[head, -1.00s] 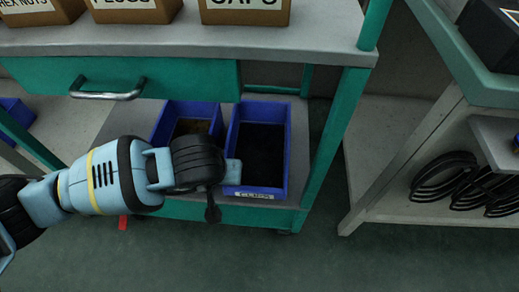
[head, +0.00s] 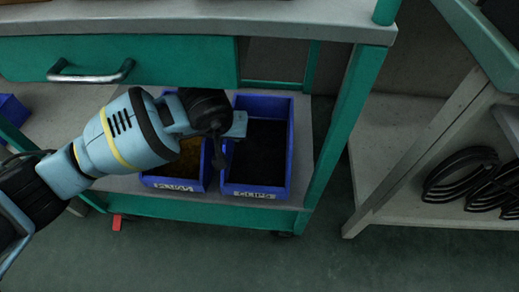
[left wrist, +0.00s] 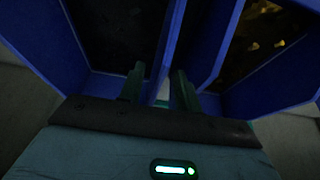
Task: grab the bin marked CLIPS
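The bin marked CLIPS (head: 283,150) is a blue open bin with dark contents, on the cart's lower shelf in the head view. Its label (head: 254,194) faces front. My left gripper (head: 219,157) is over its left wall, by the gap to the neighbouring bin. In the left wrist view my left fingers (left wrist: 160,88) are apart, with a blue bin wall (left wrist: 172,45) between them. The dark-filled bin (left wrist: 45,35) is at left there. Whether the fingers touch the wall is unclear. My right gripper is not in view.
A second blue bin (head: 206,178) with golden contents stands close left, partly behind my arm; it also shows in the left wrist view (left wrist: 285,80). A teal drawer (head: 180,62) and worktop (head: 200,18) overhang the shelf. A teal post (head: 345,125) stands at right.

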